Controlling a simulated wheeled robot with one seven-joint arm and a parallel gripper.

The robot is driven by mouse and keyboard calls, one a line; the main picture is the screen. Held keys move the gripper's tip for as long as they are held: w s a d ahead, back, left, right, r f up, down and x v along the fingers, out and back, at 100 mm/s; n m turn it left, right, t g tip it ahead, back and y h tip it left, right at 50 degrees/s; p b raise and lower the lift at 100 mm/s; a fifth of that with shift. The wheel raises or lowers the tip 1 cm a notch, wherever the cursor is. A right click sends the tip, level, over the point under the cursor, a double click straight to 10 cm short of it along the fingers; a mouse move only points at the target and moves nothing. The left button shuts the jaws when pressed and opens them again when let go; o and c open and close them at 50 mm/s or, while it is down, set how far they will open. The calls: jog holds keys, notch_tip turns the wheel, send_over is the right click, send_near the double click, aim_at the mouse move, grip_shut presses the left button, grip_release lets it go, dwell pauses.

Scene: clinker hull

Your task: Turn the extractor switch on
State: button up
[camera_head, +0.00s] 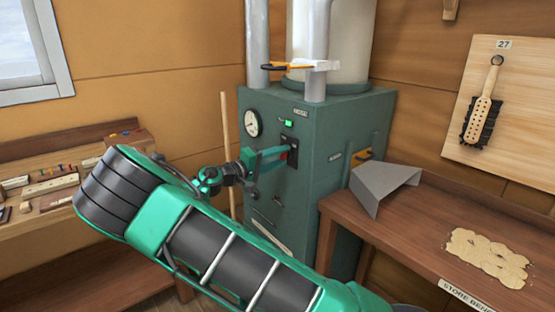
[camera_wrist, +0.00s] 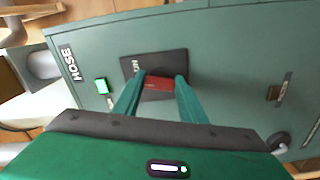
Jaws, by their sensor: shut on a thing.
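The extractor switch is a red lever (camera_wrist: 158,84) on a dark plate (camera_wrist: 158,62) fixed to the front of a green cabinet (camera_head: 335,170). In the head view the dark plate (camera_head: 293,142) shows just past my fingertips. My gripper (camera_wrist: 161,80) has its two green fingers on either side of the red lever, shut on it. In the head view my gripper (camera_head: 285,154) reaches the cabinet front from the left. A small green lamp (camera_head: 288,124) is lit near the plate, and the wrist view also shows the lamp (camera_wrist: 101,86). The lever's far end is partly hidden.
A round gauge (camera_head: 252,123) is on the cabinet's left side. A wooden bench (camera_head: 400,225) with a grey sheet-metal piece (camera_head: 385,180) stands to the right. A workbench (camera_head: 60,225) with tools is at left. A pole (camera_head: 225,130) leans beside the cabinet.

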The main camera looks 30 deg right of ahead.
jog(key=shift+f+m, duration=0.25)
jog(key=shift+m, duration=0.65)
jog(key=shift+f+m, duration=0.2)
jog(key=shift+m, duration=0.7)
jog(key=shift+a, duration=0.1)
jog(key=o, duration=1.1)
jog(key=shift+c, duration=0.2)
jog(key=shift+r, duration=0.15)
jog(key=s+a, duration=0.2)
jog(key=a, duration=0.8)
jog(key=shift+a, duration=0.35)
